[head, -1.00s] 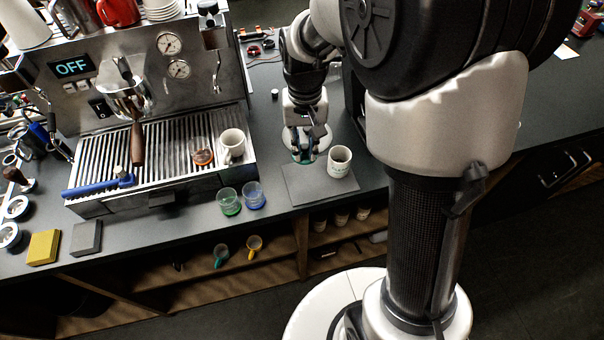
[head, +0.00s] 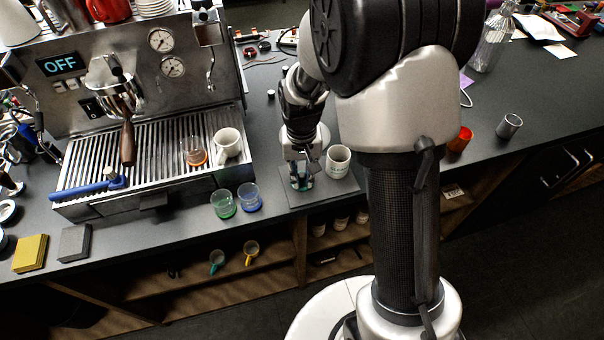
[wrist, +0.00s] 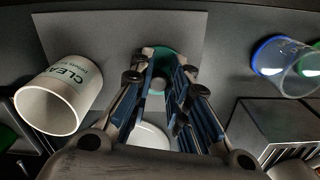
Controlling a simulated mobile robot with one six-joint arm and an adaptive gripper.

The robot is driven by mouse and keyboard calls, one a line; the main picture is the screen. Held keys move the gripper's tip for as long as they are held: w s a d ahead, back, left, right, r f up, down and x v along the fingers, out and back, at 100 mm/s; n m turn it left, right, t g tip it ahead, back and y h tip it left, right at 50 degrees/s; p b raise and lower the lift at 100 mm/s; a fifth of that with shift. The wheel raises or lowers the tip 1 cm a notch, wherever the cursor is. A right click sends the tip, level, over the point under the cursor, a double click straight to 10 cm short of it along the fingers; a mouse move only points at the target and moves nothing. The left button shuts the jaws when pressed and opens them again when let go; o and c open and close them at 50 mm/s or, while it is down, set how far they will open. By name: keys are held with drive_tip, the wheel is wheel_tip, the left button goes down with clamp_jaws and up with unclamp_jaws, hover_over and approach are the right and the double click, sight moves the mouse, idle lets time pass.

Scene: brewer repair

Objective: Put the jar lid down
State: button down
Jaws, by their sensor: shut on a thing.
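My gripper (head: 300,182) points down over the grey mat (head: 318,196) on the counter. In the wrist view its blue-padded fingers (wrist: 160,78) are shut on the pale knob of the jar lid (wrist: 163,57), a round lid with a green-teal rim. The fingers hide part of the lid. In the head view only a little teal of the lid (head: 297,186) shows between the fingertips. The lid is over or on the mat; I cannot tell whether it touches.
A white lettered cup (head: 338,162) stands on the mat close to the right of my gripper, and a white round thing (wrist: 148,136) lies behind. Green (head: 222,204) and blue (head: 250,198) glasses stand left of the mat. The espresso machine (head: 130,90) is farther left.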

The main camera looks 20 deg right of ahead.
sight(302, 177)
drive_tip(key=shift+f, duration=0.1)
drive_tip(key=c, duration=2)
unclamp_jaws()
drive_tip(key=shift+f, duration=0.15)
drive_tip(key=o, duration=0.5)
wheel_tip(302, 177, up, 13)
drive_tip(key=p, duration=0.4)
drive_tip(key=s+r+t, duration=0.1)
drive_tip(key=s+r, duration=0.3)
drive_tip(key=s, duration=0.3)
drive_tip(key=s+r+n+t, duration=0.1)
drive_tip(key=s+r+t, duration=0.1)
drive_tip(key=s+r, duration=0.2)
drive_tip(key=s+r+n+t, duration=0.1)
drive_tip(key=s+r, duration=0.3)
drive_tip(key=s, duration=0.6)
drive_tip(key=shift+d+r+t, duration=0.15)
drive_tip(key=shift+r+t, duration=0.15)
drive_tip(key=shift+r, duration=0.1)
